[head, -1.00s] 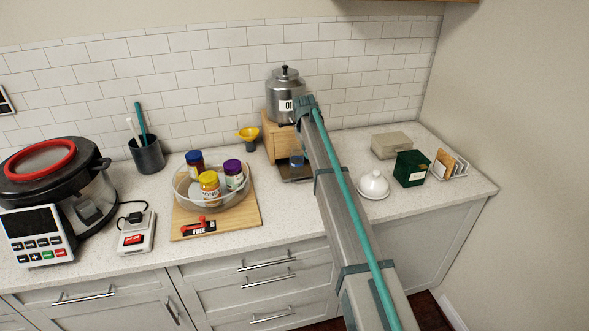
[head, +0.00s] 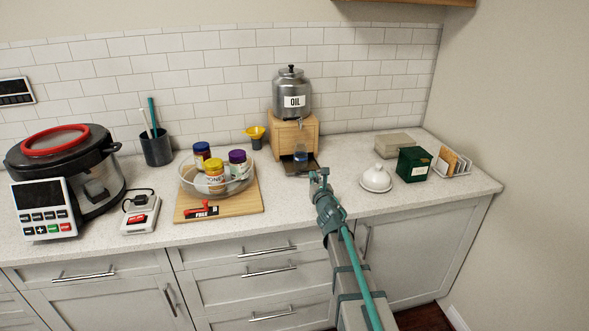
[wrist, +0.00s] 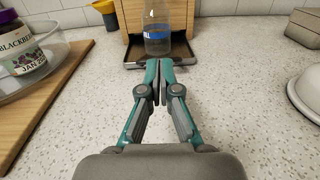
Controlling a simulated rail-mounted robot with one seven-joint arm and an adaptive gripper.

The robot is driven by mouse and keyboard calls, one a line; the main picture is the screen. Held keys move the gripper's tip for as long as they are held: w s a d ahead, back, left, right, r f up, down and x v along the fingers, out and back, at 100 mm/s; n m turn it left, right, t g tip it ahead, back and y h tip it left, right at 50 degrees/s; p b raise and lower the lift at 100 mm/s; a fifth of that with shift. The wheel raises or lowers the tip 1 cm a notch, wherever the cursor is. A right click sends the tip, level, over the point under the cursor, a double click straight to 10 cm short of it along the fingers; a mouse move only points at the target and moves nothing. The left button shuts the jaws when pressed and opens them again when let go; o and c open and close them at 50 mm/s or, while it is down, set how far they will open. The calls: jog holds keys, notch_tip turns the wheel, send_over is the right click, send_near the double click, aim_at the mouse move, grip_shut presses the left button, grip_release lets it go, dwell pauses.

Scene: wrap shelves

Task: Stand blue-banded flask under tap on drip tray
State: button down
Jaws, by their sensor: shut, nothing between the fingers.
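The blue-banded flask (head: 300,154) is a small clear bottle with a blue band. It stands upright on the dark drip tray (head: 312,166), below the tap (head: 300,122) of the steel oil dispenser (head: 291,92). In the wrist view the flask (wrist: 156,30) stands on the tray (wrist: 183,48) straight ahead, with its top cut off by the picture edge. My gripper (head: 319,174) is in front of the tray, apart from the flask. In the wrist view my gripper (wrist: 154,72) has its teal fingers together, with nothing between them.
A glass bowl (head: 248,182) with several jars stands on a wooden board (head: 240,206) to the left. A white lidded dish (head: 375,180) and a green box (head: 412,164) stand to the right. The counter (head: 290,208) in front of the tray is clear.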

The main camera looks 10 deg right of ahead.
aim_at(303, 156)
jog(key=shift+w+a, duration=0.1)
jog(key=shift+a, duration=0.05)
jog(key=w+p, duration=0.1)
jog(key=w, duration=0.3)
jog(key=w+p, duration=0.1)
jog(key=w, duration=0.4)
jog(key=w+a, duration=0.1)
jog(key=w, duration=0.3)
jog(key=shift+w+p, duration=0.3)
jog(key=shift+p, duration=0.1)
